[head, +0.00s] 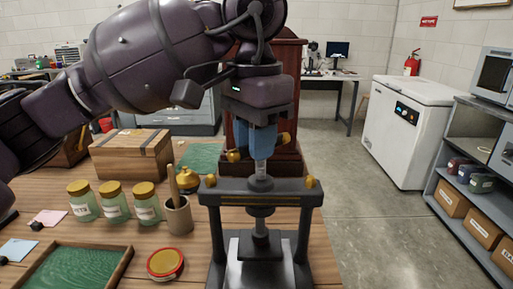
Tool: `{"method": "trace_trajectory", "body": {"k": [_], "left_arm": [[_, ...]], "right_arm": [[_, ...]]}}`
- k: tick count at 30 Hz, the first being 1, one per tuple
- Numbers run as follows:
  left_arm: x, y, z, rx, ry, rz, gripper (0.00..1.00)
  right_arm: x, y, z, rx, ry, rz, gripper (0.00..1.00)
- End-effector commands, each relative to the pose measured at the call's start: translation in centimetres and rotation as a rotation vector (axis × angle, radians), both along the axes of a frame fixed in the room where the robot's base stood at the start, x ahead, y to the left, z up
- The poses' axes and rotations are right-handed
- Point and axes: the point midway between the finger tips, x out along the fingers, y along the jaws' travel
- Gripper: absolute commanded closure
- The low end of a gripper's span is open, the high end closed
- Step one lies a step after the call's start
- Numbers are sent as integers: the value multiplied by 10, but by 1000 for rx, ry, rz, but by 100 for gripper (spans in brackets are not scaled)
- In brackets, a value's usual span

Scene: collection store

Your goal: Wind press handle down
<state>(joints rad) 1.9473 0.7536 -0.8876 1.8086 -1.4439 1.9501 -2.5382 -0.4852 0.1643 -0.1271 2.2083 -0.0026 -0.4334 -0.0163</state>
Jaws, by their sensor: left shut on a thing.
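The press (258,191) is a dark metal frame with two uprights and a crossbar, standing at the right part of the wooden table. Its screw runs down through the crossbar to a plate above the light grey base. The press handle (233,155) crosses the screw top and has brass knobs at its ends. My left gripper (262,145) points straight down above the crossbar, with its blue fingers shut on the middle of the handle. The fingers hide the handle's centre. My right gripper is out of view.
Left of the press stand a mortar with a pestle (179,215), three lidded jars (115,205), a brass bell (187,179) and a red-rimmed tin (165,263). A wooden box (131,160) and a green-lined tray (122,266) are further left. Bare floor lies to the right.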

Motion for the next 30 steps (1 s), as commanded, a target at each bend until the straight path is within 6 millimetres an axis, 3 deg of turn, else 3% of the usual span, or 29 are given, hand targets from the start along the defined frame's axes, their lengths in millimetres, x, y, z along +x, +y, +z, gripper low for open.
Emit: {"method": "trace_trajectory", "body": {"k": [15, 30], "left_arm": [[5, 2, -1, -3, -1, -400, 99], [5, 2, 2, -1, -5, -523, 99]], "right_arm": [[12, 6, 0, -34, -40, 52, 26], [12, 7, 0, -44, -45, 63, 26]]}}
